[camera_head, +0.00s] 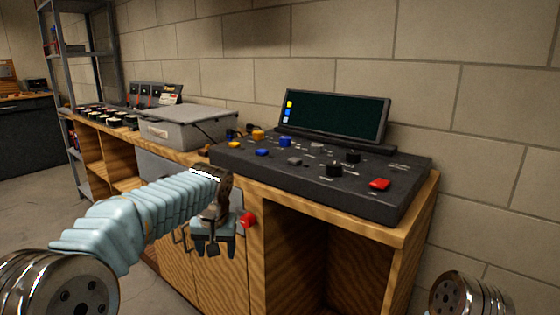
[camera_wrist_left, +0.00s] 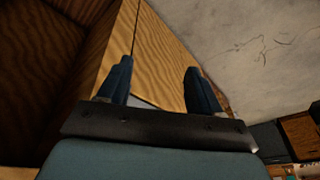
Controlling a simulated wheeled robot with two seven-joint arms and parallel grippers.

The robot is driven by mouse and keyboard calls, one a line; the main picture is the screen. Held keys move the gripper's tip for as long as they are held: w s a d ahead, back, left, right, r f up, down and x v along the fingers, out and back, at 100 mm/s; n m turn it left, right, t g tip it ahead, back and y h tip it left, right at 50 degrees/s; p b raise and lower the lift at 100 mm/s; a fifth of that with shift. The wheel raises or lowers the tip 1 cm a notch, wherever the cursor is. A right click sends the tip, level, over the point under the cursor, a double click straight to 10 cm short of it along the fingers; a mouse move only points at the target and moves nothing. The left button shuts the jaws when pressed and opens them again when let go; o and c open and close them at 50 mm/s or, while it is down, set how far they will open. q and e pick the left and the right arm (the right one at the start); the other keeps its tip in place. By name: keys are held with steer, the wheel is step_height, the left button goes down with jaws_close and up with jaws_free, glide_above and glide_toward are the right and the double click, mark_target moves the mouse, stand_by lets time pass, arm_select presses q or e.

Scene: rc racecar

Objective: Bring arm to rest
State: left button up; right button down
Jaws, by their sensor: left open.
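My left gripper (camera_head: 213,246) hangs in front of the wooden workbench (camera_head: 425,212) in the head view, below the bench top, with its fingers pointing down. Its arm comes in from the lower left in a pale blue ribbed sleeve. In the left wrist view the two dark blue fingers (camera_wrist_left: 158,82) stand apart with nothing between them; wood panels and the floor show beyond. A small red round part (camera_head: 248,219) shows right beside the gripper; I cannot tell what it belongs to. Of my right arm only a metal joint shows at the lower right; its gripper is not seen.
A black control console (camera_head: 320,172) with coloured knobs, a red button (camera_head: 379,184) and a dark screen (camera_head: 333,115) stands on the bench. A grey box (camera_head: 188,127) sits to its left. A metal shelf (camera_head: 80,50) stands at the far left. Open floor (camera_head: 30,175) lies left.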

arm_select(q)
steer(key=s+d+f+g+h, duration=0.1)
steer(key=s+f, duration=0.2)
steer(key=f, duration=0.7)
steer(key=s+d+f+h, duration=0.1)
steer(key=s+f, duration=0.2)
steer(key=f, duration=0.8)
steer(key=s+d+f+g+h, duration=0.1)
steer(key=s+f, duration=0.2)
steer(key=f, duration=0.7)
steer(key=s+f, duration=0.3)
steer(key=s, duration=0.3)
steer(key=s+d+f+n+h, duration=0.1)
steer(key=s+f, duration=0.3)
steer(key=s, duration=0.3)
steer(key=s+f+h, duration=0.1)
steer(key=s+f, duration=0.3)
steer(key=s, duration=0.2)
steer(key=shift+s+d+g, duration=0.25)
steer(key=shift+s+g, duration=0.05)
